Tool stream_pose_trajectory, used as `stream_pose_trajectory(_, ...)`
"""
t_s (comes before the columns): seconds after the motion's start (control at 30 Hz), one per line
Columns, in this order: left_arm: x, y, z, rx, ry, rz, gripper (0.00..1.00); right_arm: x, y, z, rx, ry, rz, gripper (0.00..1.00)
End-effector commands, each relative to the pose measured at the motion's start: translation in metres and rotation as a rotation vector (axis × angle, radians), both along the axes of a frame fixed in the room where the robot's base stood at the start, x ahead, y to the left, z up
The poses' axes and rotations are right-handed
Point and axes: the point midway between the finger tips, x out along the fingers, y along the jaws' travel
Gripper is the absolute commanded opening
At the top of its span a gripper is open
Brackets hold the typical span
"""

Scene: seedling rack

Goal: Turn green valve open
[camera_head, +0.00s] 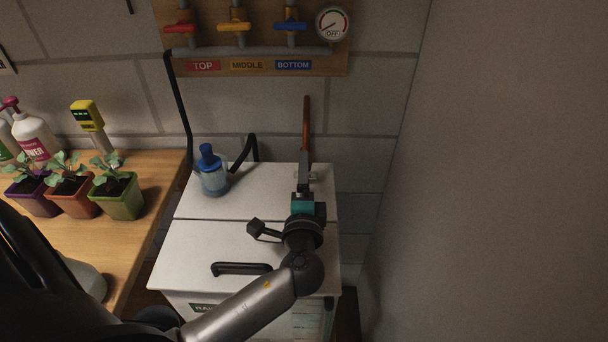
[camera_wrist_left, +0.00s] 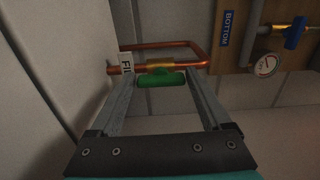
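The green valve handle (camera_wrist_left: 162,79) shows in the left wrist view on a brass fitting of a copper pipe (camera_wrist_left: 170,47). My left gripper (camera_wrist_left: 160,78) is open, with one finger to each side of the green handle near the tips. I cannot tell whether the fingers touch it. In the head view my left gripper (camera_head: 304,168) is above the back right of a white box, below the upright copper pipe (camera_head: 306,122). The green handle is hidden there. My right gripper is not in view.
The white lidded box (camera_head: 200,235) carries a blue-capped bottle (camera_head: 212,178). Potted seedlings (camera_head: 120,197) stand on the wooden bench (camera_head: 165,165) at left. A plain wall is close on the right.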

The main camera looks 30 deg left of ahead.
Motion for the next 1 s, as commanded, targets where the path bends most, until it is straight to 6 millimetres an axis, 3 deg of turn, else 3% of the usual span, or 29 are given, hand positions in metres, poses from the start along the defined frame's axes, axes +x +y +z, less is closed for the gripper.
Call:
stream_pose_trajectory(0.13, 0.000, 0.000, 0.000, 0.002, 0.000, 0.000, 1.00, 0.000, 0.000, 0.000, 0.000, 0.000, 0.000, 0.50)
stream_pose_trajectory(0.53, -0.009, -0.006, 0.000, 0.004, 0.001, -0.001, 1.00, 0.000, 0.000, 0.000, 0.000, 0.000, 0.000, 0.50)
stream_pose_trajectory(1.0, -0.093, -0.057, -0.001, 0.000, 0.004, 0.000, 1.00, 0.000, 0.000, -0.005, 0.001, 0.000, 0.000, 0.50)
